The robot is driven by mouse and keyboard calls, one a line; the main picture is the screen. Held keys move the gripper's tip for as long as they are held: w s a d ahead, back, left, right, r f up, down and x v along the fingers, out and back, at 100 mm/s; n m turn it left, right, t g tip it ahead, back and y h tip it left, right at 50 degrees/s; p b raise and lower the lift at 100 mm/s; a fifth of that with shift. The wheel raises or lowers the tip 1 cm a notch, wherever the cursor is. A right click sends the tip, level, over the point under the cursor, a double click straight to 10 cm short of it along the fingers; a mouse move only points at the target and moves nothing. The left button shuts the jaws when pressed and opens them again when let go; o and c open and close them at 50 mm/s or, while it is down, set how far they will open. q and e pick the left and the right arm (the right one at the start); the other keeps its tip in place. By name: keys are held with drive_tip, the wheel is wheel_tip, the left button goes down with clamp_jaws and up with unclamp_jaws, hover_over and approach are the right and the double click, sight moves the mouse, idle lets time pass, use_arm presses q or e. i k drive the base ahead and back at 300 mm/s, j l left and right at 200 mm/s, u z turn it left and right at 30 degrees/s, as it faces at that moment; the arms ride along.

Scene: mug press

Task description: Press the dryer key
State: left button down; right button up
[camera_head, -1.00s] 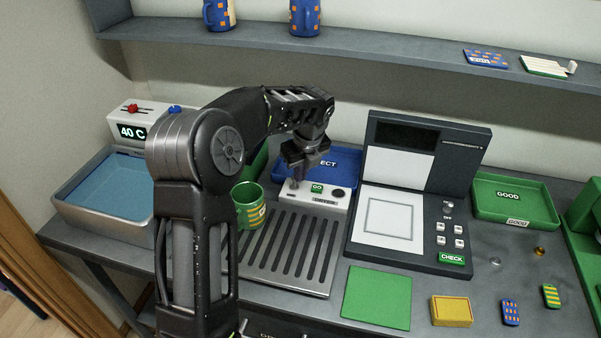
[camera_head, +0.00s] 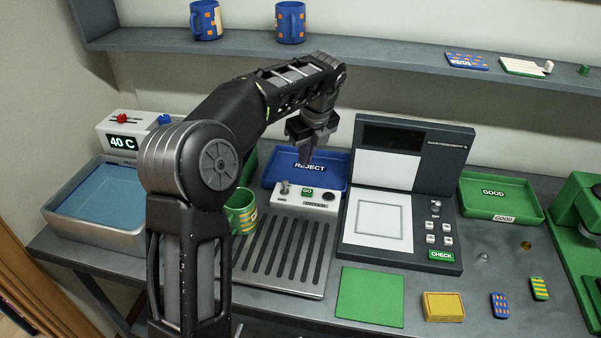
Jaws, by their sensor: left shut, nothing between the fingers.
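The dryer (camera_head: 281,262) is a grey slotted plate with a white control strip along its back. The strip carries a green GO key (camera_head: 307,191), a small metal lever (camera_head: 285,187) and a dark round knob (camera_head: 328,195). My left gripper (camera_head: 306,163) is shut and empty, pointing down above and behind the strip, in front of the blue REJECT tray (camera_head: 335,174). It appears apart from the key. A green mug (camera_head: 241,210) stands at the dryer's left edge, partly hidden by my left arm. My right gripper is not in view.
A water basin (camera_head: 137,237) with a 40 C display is at left. A checking station (camera_head: 380,260) stands right of the dryer. A green mat (camera_head: 370,297) and a yellow block (camera_head: 444,307) lie in front. A shelf (camera_head: 370,54) with blue mugs runs above.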

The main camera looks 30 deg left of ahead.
sight(306, 193)
drive_tip(key=k, duration=1)
